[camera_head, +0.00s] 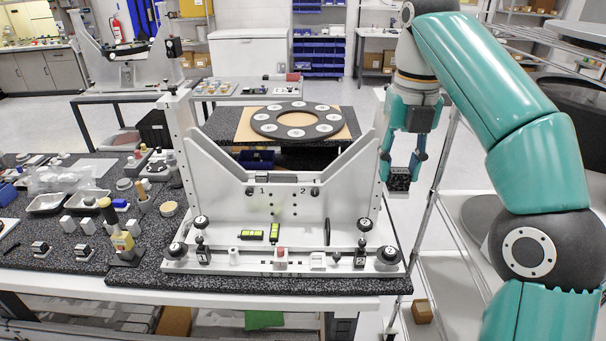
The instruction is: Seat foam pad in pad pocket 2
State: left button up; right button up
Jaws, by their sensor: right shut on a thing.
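My right gripper (401,163) hangs fingers-down just right of the white V-shaped fixture (228,205), in the air. It is shut on a small dark speckled block, which looks like the foam pad (400,181). The pad is apart from the fixture. The number 2 mark (301,191) is on the fixture's upright plate, with a dark round spot to its right; the number 1 mark (263,191) is to its left. Whether these marks name the pad pockets, I cannot tell. My left gripper is not in view.
The fixture stands on a dark speckled table (80,265) with several knobs and clamps along its base. A dark ring (297,105) with white discs lies on a table behind. Small parts and trays crowd the table's left. A wire rack (440,210) stands right.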

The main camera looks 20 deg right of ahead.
aim_at(304, 187)
jog(key=i, duration=1.05)
jog(key=u, duration=0.1)
